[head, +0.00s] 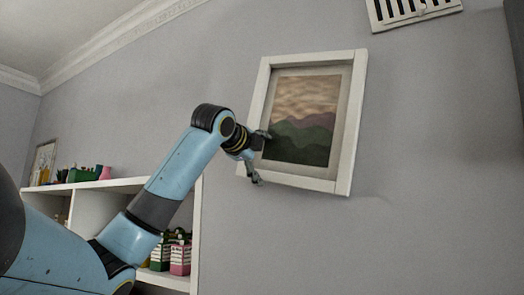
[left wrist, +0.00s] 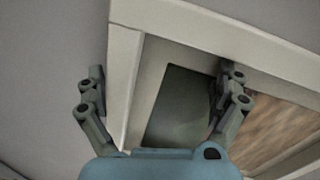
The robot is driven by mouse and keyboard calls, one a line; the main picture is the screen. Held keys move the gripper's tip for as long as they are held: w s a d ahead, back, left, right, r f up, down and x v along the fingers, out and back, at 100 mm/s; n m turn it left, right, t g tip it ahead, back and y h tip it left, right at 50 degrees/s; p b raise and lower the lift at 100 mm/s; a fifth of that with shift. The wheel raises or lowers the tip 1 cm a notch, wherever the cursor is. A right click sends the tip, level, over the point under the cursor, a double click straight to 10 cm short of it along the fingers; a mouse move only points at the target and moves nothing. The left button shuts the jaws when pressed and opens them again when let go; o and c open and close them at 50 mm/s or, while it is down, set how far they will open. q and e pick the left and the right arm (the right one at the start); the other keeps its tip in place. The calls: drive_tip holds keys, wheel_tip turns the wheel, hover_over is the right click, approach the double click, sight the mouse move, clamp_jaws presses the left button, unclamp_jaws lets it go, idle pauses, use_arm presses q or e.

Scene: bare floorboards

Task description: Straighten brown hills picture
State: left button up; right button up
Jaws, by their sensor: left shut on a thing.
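The hills picture hangs on the grey wall in a white frame (head: 353,120), with a brownish cloudy sky over purple and dark green hills (head: 300,138). The frame looks slanted in the head view, but that view is tilted too, so I cannot tell how crooked it hangs. My left gripper (head: 258,160) is shut on the lower part of the frame's left side. In the left wrist view the gripper (left wrist: 166,76) has one finger outside the white frame (left wrist: 124,75) and the other on its inner side, over the picture. My right gripper is not in view.
A white shelf unit (head: 125,187) stands at lower left below my arm. It holds small colourful things (head: 85,174), a small framed picture (head: 43,160) and pink and green boxes (head: 180,257). The wall right of the picture is clear.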

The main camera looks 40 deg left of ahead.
use_arm(q)
drive_tip(key=shift+s+d+r+b, duration=0.3)
drive_tip(key=shift+s+d+r, duration=0.1)
drive_tip(key=shift+s+d, duration=0.15)
drive_tip(key=shift+s+d+r, duration=0.2)
drive_tip(key=shift+s+d, duration=0.65)
drive_tip(key=shift+s, duration=0.05)
drive_tip(key=c, duration=0.5)
drive_tip(key=a+f+b+v, duration=0.1)
drive_tip(key=b+v, duration=0.3)
drive_tip(key=v, duration=0.5)
drive_tip(key=shift+s+f+b, duration=0.2)
drive_tip(key=shift+f+b, duration=0.1)
drive_tip(key=shift+b, duration=0.05)
